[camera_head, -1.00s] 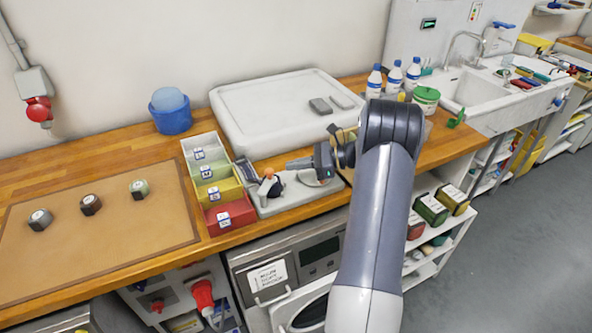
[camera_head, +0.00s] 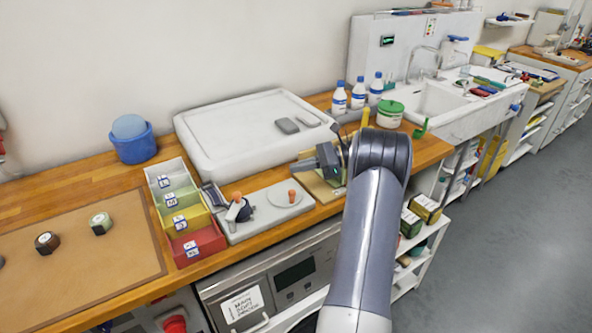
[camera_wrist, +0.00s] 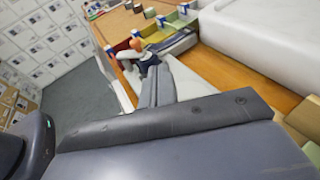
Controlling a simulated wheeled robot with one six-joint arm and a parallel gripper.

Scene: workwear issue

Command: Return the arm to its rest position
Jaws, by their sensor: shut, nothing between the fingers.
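My arm rises from the bottom of the head view, and its elbow is bent over the bench front. My gripper (camera_head: 298,165) is shut and empty. It points left above the bench, behind the pale plate (camera_head: 262,222) with the orange-knobbed device (camera_head: 238,208). In the wrist view the shut fingers (camera_wrist: 156,72) point towards that device (camera_wrist: 139,46). They look apart from it, though the depth is hard to judge. A small orange piece (camera_head: 291,195) stands on the round disc at the plate's right end.
Grey, yellow and red bins (camera_head: 198,244) stand left of the plate. A large white tray (camera_head: 200,140) lies behind. Bottles (camera_head: 339,98) and a green-lidded tub (camera_head: 390,112) stand near the sink (camera_head: 437,100). A brown mat (camera_head: 110,265) with small round pieces lies left. Floor is clear at right.

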